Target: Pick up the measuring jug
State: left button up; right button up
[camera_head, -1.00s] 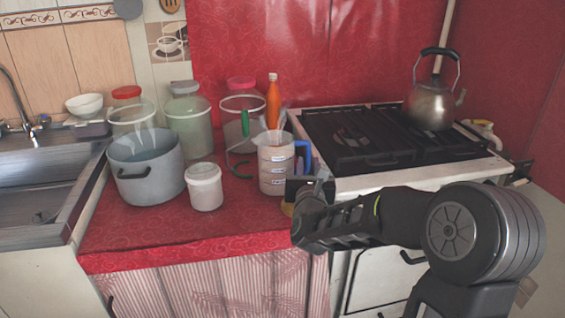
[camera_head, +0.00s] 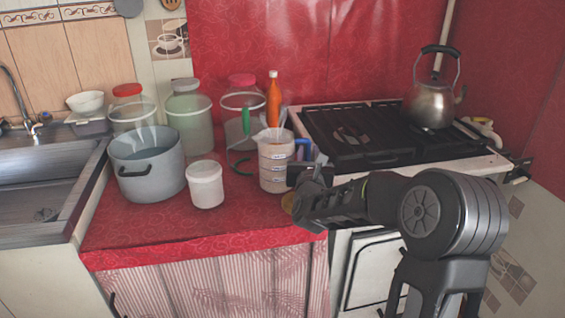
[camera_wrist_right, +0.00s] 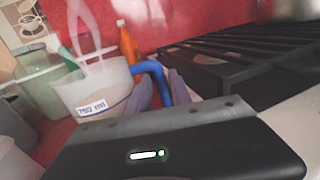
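The measuring jug (camera_head: 274,166) is a whitish translucent jug with printed labels and a blue handle, upright on the red counter beside the stove. It also shows in the right wrist view (camera_wrist_right: 97,92), its blue handle pointing toward my right gripper. Pale upright pieces stick out of its top. My right gripper (camera_head: 313,166) is at the handle side of the jug. In the right wrist view its two greyish fingers (camera_wrist_right: 160,92) are apart, with the blue handle seen between them; I cannot tell whether they touch it. My left gripper is not in view.
A white tub (camera_head: 206,186) and a grey pot (camera_head: 147,170) stand left of the jug. Lidded jars (camera_head: 190,120) and an orange bottle (camera_head: 273,102) are behind. The stove (camera_head: 385,140) with a kettle (camera_head: 431,100) is right. The counter's front strip is clear.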

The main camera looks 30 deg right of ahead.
jog(key=x, duration=0.2)
jog(key=shift+w+d, duration=0.25)
jog(key=shift+w, duration=0.05)
jog(key=shift+c, duration=0.2)
grip_shut()
dwell(0.4)
dwell(0.9)
jog(key=shift+r, duration=0.2)
